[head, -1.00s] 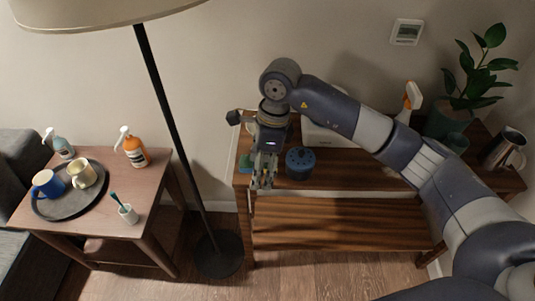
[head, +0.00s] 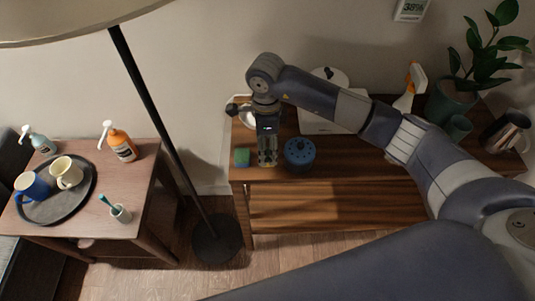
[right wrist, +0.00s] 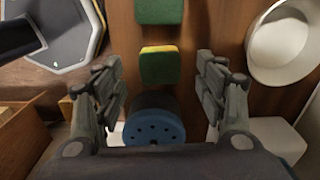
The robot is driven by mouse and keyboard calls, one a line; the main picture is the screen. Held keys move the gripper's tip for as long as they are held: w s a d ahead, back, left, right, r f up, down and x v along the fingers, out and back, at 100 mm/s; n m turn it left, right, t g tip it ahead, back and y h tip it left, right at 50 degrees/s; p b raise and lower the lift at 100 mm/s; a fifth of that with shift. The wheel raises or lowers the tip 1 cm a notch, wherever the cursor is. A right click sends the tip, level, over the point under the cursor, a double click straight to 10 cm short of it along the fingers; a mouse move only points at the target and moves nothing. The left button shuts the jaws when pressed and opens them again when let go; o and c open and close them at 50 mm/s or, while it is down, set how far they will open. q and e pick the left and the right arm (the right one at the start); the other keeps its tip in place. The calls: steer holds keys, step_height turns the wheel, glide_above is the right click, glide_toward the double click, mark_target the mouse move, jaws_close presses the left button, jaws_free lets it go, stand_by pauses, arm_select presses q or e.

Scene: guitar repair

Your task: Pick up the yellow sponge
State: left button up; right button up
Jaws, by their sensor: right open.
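The sponge (right wrist: 160,66) is a small block with a green face and a yellow edge, seen in the right wrist view just beyond the gap between my fingers. A second, all-green block (right wrist: 160,11) lies beyond it. In the head view a green block (head: 242,157) shows on the wooden shelf unit, left of my right gripper; I cannot tell which of the two it is. My right gripper (head: 267,158) is open and empty, pointing down over the shelf top. Its spread fingers also show in the right wrist view (right wrist: 161,88). My left gripper is out of view.
A blue round container with a holed lid (head: 299,152) stands close right of the gripper. A white bowl (right wrist: 284,42) lies near the blocks. A spray bottle (head: 409,87) and a potted plant (head: 450,105) stand farther right. A floor lamp (head: 158,118) rises left of the shelf unit.

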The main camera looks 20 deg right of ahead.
mark_target(267, 154)
step_height(267, 154, down, 3)
steer(key=shift+f+p, duration=0.2)
steer(key=shift+p, duration=0.1)
steer(key=shift+c, duration=0.2)
steer(key=c, duration=0.4)
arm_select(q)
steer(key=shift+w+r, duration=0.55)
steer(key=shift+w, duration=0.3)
arm_select(e)
steer(key=shift+c, duration=1.4)
